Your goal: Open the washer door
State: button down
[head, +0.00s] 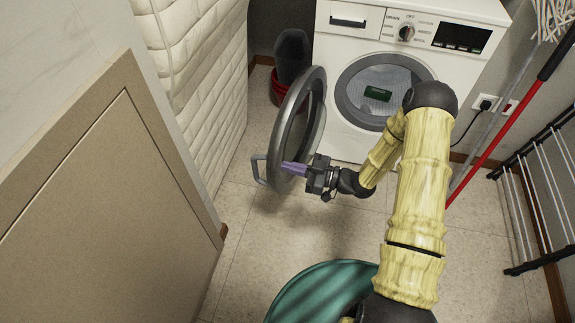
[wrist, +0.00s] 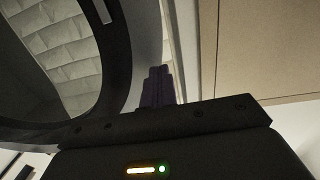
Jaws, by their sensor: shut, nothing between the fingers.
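The white washer (head: 350,55) stands at the back. Its round door (head: 312,108) is swung open to the left on its hinge, leaving the drum opening (head: 385,85) exposed, with a dark green item (head: 378,94) inside. The door's grey handle (head: 259,170) sticks out on the left side of the ring. My gripper (head: 284,168), with purple fingers, is shut and empty at the door's lower inner side, close to the ring; I cannot tell if it touches. In the wrist view the fingers (wrist: 158,86) point up beside the dark door ring (wrist: 118,75).
A padded white mattress (head: 205,75) and a beige panel (head: 105,190) bound the left. A dark bin with a red base (head: 277,88) stands behind the door. A teal basket (head: 315,290) is in front. A red-handled pole (head: 500,140) and a drying rack (head: 545,190) are right.

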jog(key=s+p+v, duration=0.2)
jog(key=v, duration=1)
